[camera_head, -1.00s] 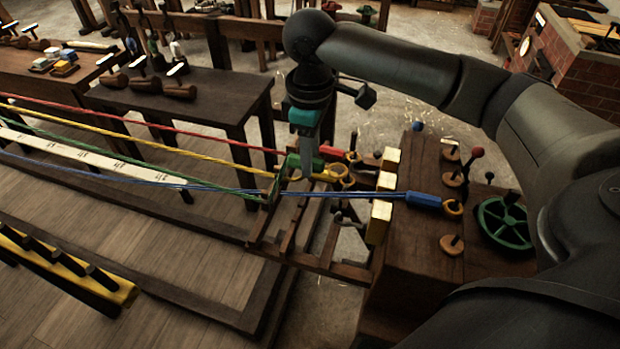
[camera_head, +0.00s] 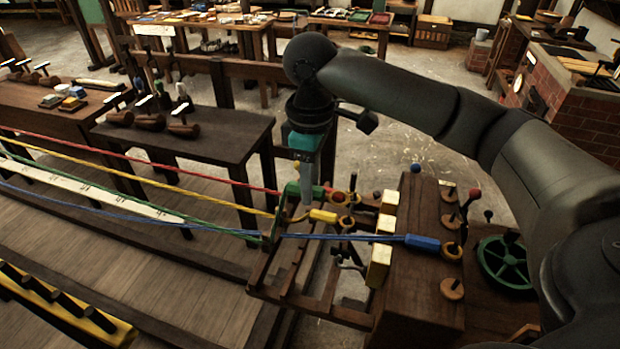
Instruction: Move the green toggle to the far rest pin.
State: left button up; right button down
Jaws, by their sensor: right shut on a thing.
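The green toggle (camera_head: 291,189) is held at the fingers of my right gripper (camera_head: 307,193), above the wooden frame; the fingers hide part of it. Its green rope runs down to the frame's left side and away to the left. Wooden rest pins (camera_head: 447,194) stand in a row on the bench top at right. A blue toggle (camera_head: 422,242) has its ring by one of the nearer pins. A yellow toggle (camera_head: 323,215) and a small red toggle (camera_head: 331,190) sit at the frame, just right of and below my right gripper. My left gripper is out of view.
Taut red, yellow and blue ropes cross left of the gripper. Yellow blocks (camera_head: 379,266) line the bench's left edge (camera_head: 420,290). A red-knobbed lever (camera_head: 474,193) and a green handwheel (camera_head: 506,262) stand near the pins. A dark table (camera_head: 215,135) stands behind left.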

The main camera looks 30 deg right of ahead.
jog(key=shift+r, duration=0.2)
dwell(0.3)
jog(key=w+d+f, duration=0.2)
jog(key=d+f, duration=0.1)
jog(key=f, duration=1.6)
jog(key=shift+d+f+b, duration=0.2)
jog(key=shift+f+b, duration=0.05)
jog(key=shift+b, duration=0.2)
jog(key=shift+p, duration=0.45)
jog(key=shift+f, duration=0.1)
